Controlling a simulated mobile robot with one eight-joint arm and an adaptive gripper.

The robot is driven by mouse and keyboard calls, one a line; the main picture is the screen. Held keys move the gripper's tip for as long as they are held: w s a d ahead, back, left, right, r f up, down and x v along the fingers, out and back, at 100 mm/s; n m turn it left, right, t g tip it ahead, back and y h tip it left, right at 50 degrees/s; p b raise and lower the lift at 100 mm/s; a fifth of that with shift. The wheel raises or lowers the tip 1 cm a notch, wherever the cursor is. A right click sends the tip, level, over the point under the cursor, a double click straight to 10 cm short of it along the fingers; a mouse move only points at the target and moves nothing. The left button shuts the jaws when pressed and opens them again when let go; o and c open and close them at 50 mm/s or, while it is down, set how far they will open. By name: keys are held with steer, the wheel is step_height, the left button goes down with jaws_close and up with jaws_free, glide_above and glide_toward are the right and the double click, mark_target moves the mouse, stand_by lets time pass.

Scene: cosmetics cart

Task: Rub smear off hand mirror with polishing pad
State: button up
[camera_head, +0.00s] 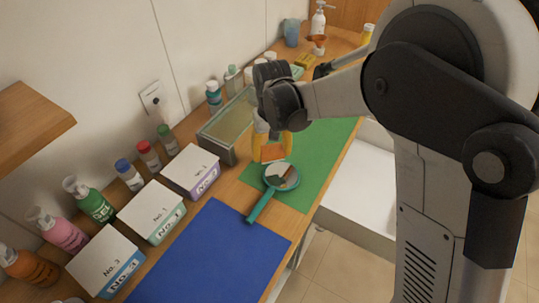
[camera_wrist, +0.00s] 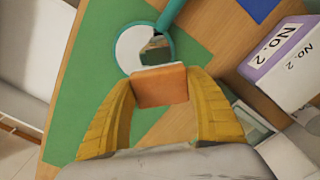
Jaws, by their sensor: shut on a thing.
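The hand mirror (camera_head: 283,177) with a teal rim and handle lies on the green mat (camera_head: 318,180), its handle reaching toward the blue mat. It also shows at the top of the wrist view (camera_wrist: 131,48). A dark brownish patch shows on its glass, and I cannot tell whether it is smear or reflection. My gripper (camera_head: 272,148) has yellow fingers and is shut on an orange polishing pad (camera_wrist: 160,86). The pad is at the mirror's edge in both views, beside or just above the glass. I cannot tell whether they touch.
A blue mat (camera_head: 210,262) lies at the near end of the wooden counter. White numbered boxes (camera_head: 152,212) and several bottles (camera_head: 95,203) line the wall side. A glass-walled case (camera_head: 222,132) stands left of my gripper. The counter's right edge drops to the floor.

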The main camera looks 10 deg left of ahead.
steer(key=shift+r+p, duration=0.45)
steer(key=shift+r, duration=0.6)
